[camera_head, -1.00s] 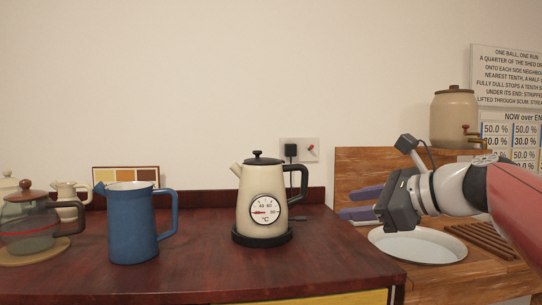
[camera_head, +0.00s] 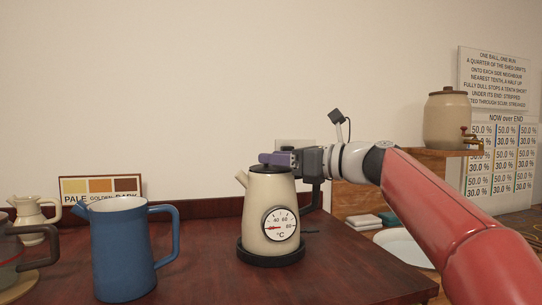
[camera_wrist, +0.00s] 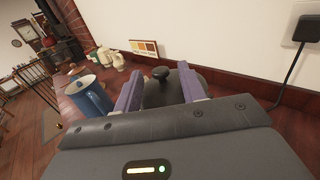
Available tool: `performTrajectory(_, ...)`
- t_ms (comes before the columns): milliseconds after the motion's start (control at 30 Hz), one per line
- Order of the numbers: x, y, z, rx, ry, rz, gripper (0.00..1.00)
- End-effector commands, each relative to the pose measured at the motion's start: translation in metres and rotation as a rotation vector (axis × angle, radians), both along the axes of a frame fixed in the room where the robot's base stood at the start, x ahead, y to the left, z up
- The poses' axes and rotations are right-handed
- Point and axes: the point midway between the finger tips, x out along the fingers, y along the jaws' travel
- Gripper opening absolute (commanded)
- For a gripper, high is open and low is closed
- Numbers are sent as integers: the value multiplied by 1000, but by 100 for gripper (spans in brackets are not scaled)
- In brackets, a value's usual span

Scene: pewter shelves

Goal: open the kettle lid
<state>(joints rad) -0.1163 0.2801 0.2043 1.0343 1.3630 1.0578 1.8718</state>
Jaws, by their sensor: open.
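The cream kettle (camera_head: 266,215) stands upright on its dark round base on the red-brown counter, with a temperature dial on its front. Its dark lid (camera_head: 267,168) is on; most of the lid's top is hidden behind my gripper in the head view. My gripper (camera_head: 278,158) is at lid height over the kettle, reaching in from the right. In the wrist view the black lid knob (camera_wrist: 160,74) stands between the two purple fingers of my gripper (camera_wrist: 158,92), apart from both. The fingers are open and hold nothing.
A blue jug (camera_head: 122,252) stands left of the kettle, with a glass pot (camera_head: 8,262) and a small cream jug (camera_head: 32,215) beyond it. A colour card (camera_head: 100,187) leans by the wall. A white plate (camera_head: 405,248) and a stoneware crock (camera_head: 447,120) are at the right.

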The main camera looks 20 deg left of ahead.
Motion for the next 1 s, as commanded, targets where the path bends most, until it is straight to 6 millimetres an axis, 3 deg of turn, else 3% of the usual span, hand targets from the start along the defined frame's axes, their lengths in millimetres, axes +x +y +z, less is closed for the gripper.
performTrajectory(133, 3, 12, 0, -1, -1, 0, 41)
performTrajectory(433, 4, 14, 0, -1, -1, -1, 41)
performTrajectory(733, 4, 14, 0, -1, -1, -1, 1)
performTrajectory(1000, 4, 14, 0, 0, 1, -1, 0)
